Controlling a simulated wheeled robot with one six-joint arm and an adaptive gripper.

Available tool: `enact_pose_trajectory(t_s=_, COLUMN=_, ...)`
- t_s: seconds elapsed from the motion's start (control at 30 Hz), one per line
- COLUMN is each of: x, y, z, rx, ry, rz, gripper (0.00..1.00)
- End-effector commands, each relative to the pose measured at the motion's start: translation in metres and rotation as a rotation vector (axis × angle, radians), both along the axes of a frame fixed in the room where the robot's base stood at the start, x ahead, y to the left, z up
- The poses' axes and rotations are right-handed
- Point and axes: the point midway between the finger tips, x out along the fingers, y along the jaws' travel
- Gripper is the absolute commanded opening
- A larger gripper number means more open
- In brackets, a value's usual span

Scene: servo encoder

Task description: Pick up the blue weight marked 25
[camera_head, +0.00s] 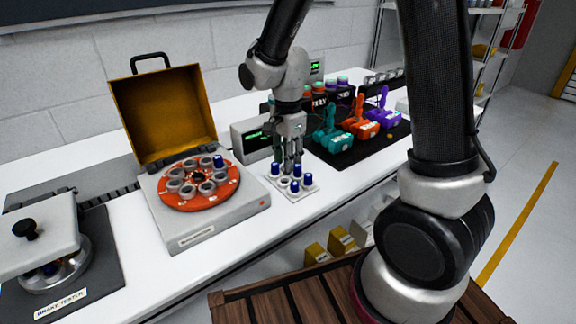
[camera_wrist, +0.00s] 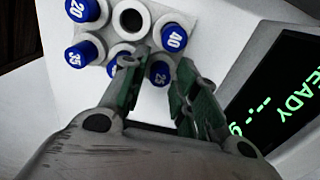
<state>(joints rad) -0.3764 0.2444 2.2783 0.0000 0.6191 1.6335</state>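The blue weight marked 25 (camera_wrist: 160,73) stands in a corner slot of a white holder (camera_wrist: 203,14). In the wrist view it shows between the two green-padded fingertips of my gripper (camera_wrist: 158,68), with gaps on both sides. The gripper is open and empty. In the head view my gripper (camera_head: 291,166) points down over the holder (camera_head: 268,183), among its blue-topped weights. The labels are too small to read there.
Weights 40 (camera_wrist: 173,37), 35 (camera_wrist: 82,53) and 20 (camera_wrist: 79,10) stand in nearby slots; one slot (camera_wrist: 130,18) is empty. A display unit (camera_wrist: 285,85) stands close on the right. In the head view an orange carousel (camera_head: 200,203) stands left.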

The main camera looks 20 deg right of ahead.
Motion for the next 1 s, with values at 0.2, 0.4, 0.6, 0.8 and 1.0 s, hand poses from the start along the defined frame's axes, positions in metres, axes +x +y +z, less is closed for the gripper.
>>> enact_pose_trajectory(t_s=0.2, x=0.000, y=0.000, z=0.000, rx=0.000, ry=0.000, rz=0.000, gripper=0.17)
enact_pose_trajectory(t_s=0.4, x=0.000, y=0.000, z=0.001, rx=0.000, ry=0.000, rz=0.000, gripper=0.02)
enact_pose_trajectory(t_s=0.6, x=0.000, y=0.000, z=0.001, rx=0.000, ry=-0.001, rz=0.000, gripper=0.02)
enact_pose_trajectory(t_s=0.8, x=0.001, y=0.000, z=0.026, rx=0.002, ry=-0.006, rz=0.000, gripper=0.02)
enact_pose_trajectory(t_s=1.0, x=0.001, y=0.000, z=0.069, rx=0.002, ry=-0.005, rz=0.000, gripper=0.02)
